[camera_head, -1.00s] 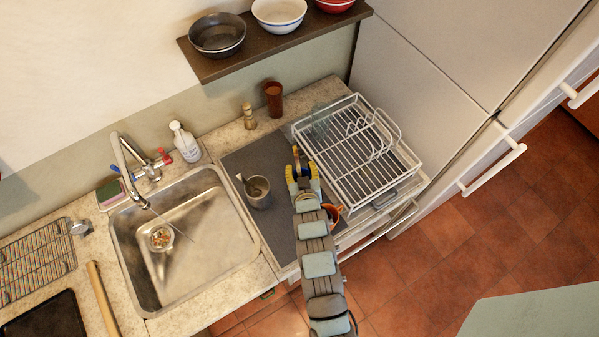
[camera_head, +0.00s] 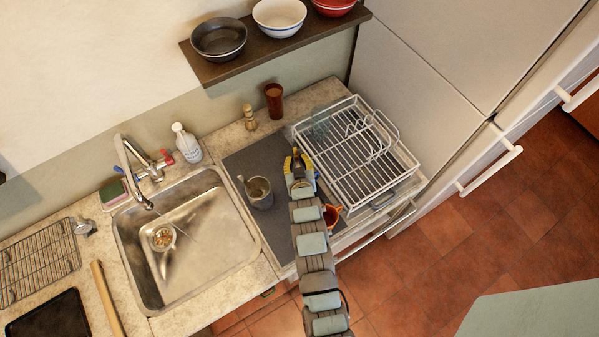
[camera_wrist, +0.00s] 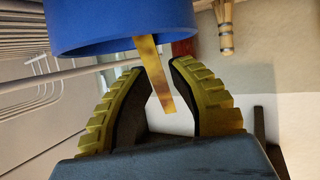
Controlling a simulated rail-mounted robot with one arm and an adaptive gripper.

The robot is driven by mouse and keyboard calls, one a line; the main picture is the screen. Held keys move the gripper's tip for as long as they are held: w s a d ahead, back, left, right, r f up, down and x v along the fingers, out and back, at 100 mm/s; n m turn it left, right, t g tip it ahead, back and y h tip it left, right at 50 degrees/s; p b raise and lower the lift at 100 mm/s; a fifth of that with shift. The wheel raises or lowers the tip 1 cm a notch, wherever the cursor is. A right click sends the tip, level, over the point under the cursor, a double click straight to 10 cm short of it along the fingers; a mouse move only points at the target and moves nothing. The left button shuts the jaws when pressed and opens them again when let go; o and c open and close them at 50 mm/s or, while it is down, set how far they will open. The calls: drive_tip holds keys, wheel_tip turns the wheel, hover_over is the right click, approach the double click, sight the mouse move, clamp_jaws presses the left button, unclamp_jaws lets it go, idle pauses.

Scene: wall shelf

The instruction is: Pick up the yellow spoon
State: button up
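A yellow-brown strip (camera_wrist: 158,85), which looks like the yellow spoon's handle, shows in the wrist view. It extends from the rim of a blue round vessel (camera_wrist: 120,25) into the space between my fingers. My gripper (camera_wrist: 160,72) has yellow ribbed fingers with dark pads. The fingers are apart, with a gap visible beside the handle. The rest of the spoon is hidden by the vessel. In the head view my gripper (camera_head: 298,158) is over the dark mat (camera_head: 245,160), left of the dish rack, and largely hides what is beneath it.
A grey mug (camera_head: 262,198) holding a utensil stands left of my gripper. An orange cup (camera_head: 331,214) is close to my arm on the right. The dish rack (camera_head: 350,170) is to the right. A pepper mill (camera_head: 249,120) and brown cup (camera_head: 274,101) stand behind.

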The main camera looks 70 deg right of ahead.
clamp_jaws()
